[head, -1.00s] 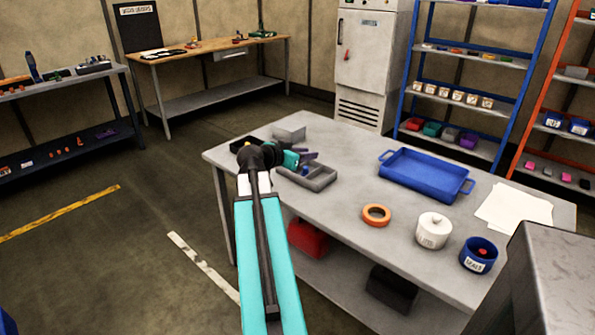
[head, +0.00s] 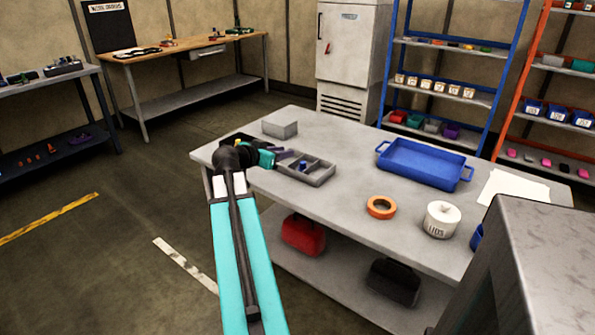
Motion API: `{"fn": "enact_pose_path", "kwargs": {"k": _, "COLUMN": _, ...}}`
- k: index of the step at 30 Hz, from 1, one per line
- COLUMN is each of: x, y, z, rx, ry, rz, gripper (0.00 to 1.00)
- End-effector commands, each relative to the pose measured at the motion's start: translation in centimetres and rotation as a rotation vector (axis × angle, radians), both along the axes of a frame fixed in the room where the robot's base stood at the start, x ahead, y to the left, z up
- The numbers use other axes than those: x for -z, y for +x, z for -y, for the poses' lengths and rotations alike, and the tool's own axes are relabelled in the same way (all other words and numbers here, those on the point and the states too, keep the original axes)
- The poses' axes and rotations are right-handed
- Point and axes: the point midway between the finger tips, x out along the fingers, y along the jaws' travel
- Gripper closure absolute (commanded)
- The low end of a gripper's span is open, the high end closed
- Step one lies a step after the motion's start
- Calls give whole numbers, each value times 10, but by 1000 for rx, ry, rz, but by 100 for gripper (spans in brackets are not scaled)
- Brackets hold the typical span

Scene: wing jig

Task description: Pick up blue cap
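A small blue piece (head: 302,166), which may be the blue cap, stands in a compartment of the grey divided tray (head: 318,181) on the table. My gripper (head: 287,154) is at the end of my teal arm, over the left end of that tray and to the left of the blue piece. The gripper is small and dark in the head view. I cannot make out the gap between its fingers or whether it holds anything. Part of the tray's left side is hidden behind the gripper.
On the table (head: 345,213) are a grey box (head: 280,129), a blue tray (head: 424,166), an orange tape roll (head: 381,207), a white tub marked LIDS (head: 441,219) and white paper (head: 513,187). A grey block (head: 520,265) hides the front right corner. The table's middle is clear.

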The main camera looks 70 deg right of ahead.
Motion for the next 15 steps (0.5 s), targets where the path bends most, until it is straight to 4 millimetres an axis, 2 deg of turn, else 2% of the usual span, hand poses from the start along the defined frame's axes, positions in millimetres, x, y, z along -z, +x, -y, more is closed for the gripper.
{"fn": "enact_pose_path", "kwargs": {"k": 1, "x": 8, "y": 0, "z": 0, "rx": 0, "ry": 0, "rz": 0, "gripper": 77}}
{"fn": "enact_pose_path", "kwargs": {"k": 8, "x": 28, "y": 1, "z": 0, "rx": -1, "ry": 0, "rz": -1, "gripper": 77}}
{"fn": "enact_pose_path", "kwargs": {"k": 15, "x": 56, "y": 2, "z": -1, "rx": -3, "ry": 0, "rz": 0, "gripper": 77}}
